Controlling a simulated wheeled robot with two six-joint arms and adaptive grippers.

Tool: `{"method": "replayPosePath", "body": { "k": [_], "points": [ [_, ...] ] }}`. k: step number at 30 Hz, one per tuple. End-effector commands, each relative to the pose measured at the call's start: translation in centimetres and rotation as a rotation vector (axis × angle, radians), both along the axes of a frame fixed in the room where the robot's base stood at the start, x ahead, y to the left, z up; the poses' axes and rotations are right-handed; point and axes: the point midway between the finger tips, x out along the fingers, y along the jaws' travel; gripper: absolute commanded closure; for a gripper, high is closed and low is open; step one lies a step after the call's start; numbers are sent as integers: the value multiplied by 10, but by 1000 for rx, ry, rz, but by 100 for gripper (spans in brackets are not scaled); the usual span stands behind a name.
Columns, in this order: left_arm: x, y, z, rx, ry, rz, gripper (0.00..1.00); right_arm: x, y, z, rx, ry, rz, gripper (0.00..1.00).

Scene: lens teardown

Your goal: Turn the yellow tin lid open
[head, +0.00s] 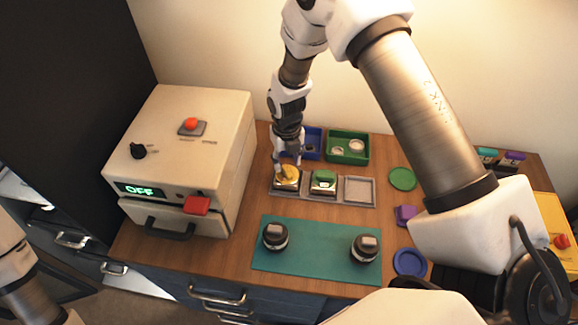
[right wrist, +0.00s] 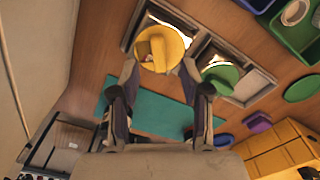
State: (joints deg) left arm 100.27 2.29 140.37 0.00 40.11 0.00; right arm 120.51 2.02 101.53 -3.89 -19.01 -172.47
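The yellow tin lid (head: 287,174) is on a tin in the left compartment of the grey tray (head: 340,201). In the right wrist view the yellow lid (right wrist: 160,48) is a round disc with a raised bar across it. My right gripper (head: 288,164) points down over it. In the right wrist view my right gripper (right wrist: 160,67) has its fingers apart, one on each side of the lid. I cannot tell whether the fingertips touch its rim. My left arm shows at the lower left, but its gripper is out of view.
A green-lidded tin (head: 323,181) sits in the middle compartment; the right one is empty. Blue (head: 313,141) and green (head: 347,148) bins stand behind. A teal mat (head: 317,255) with two dark round parts lies in front. A cream machine (head: 190,150) reading OFF stands left.

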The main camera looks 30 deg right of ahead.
Motion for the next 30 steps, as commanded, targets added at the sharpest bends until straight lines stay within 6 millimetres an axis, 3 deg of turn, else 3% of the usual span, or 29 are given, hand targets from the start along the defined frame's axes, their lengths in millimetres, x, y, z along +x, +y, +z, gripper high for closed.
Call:
{"method": "replayPosePath", "body": {
  "k": [1, 7, 30],
  "points": [
    [0, 0, 10, 0, 0, 0, 60, 0, 0, 12, 0, -1, 0, 54],
    [0, 0, 27, 0, 0, 0, 60, 0, 0, 33, 0, 0, 0, 54],
    [0, 0, 25, 0, 0, 0, 60, 0, 0, 33, 0, -1, 0, 54]
  ]
}}
